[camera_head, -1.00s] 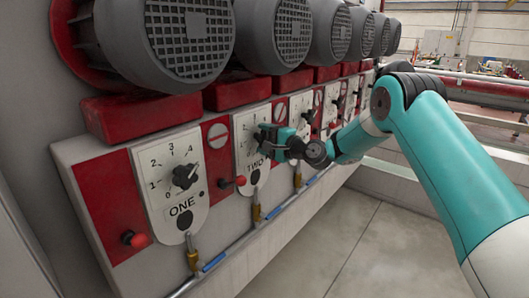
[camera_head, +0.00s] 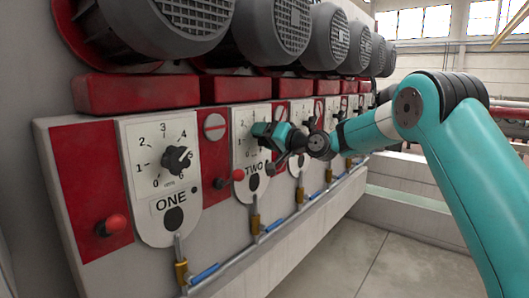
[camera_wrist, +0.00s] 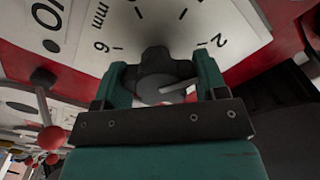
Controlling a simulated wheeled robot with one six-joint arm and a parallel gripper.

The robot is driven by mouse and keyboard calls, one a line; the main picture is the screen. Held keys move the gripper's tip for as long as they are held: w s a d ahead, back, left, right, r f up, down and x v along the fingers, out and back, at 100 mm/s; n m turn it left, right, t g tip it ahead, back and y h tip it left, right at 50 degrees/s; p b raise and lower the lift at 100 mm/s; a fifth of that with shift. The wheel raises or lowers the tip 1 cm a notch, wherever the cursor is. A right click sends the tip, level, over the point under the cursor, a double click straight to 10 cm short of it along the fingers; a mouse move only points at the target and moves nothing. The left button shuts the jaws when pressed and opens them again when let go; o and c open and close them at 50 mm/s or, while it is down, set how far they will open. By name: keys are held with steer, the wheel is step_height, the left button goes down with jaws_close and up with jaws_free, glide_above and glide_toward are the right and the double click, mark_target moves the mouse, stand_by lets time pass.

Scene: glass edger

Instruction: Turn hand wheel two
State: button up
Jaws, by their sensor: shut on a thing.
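Hand wheel two is a dark lobed knob on the white dial plate marked TWO (camera_head: 253,173), second along the panel. My gripper (camera_head: 262,134) is at this plate and hides most of the knob in the head view. In the wrist view the knob (camera_wrist: 158,76) sits between the two green fingers of my gripper (camera_wrist: 160,84), which are shut on its sides. A pale pointer line on the knob points to the right, slightly upward. Dial numbers 6 and 2 show beyond it in the wrist view. The exact reading cannot be told.
Dial ONE's knob (camera_head: 177,160) is to the left. A red ball-ended lever (camera_head: 238,175) is close beside plate TWO. Motors (camera_head: 272,30) overhang the panel, and a pipe with brass fittings (camera_head: 255,222) runs below. The floor (camera_head: 350,255) in front is clear.

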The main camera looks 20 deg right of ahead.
steer(key=n+b, duration=0.1)
steer(key=b, duration=0.1)
steer(key=n+b, duration=0.4)
steer(key=shift+f, duration=0.35)
steer(key=shift+r+n+b, duration=0.2)
steer(key=shift+n+b, duration=0.8)
steer(key=shift+n, duration=0.2)
steer(key=o, duration=0.9)
steer(key=shift+r, duration=0.1)
steer(key=shift+o, duration=0.2)
steer(key=b+v, duration=0.2)
steer(key=v, duration=1.5)
steer(key=shift+s, duration=0.2)
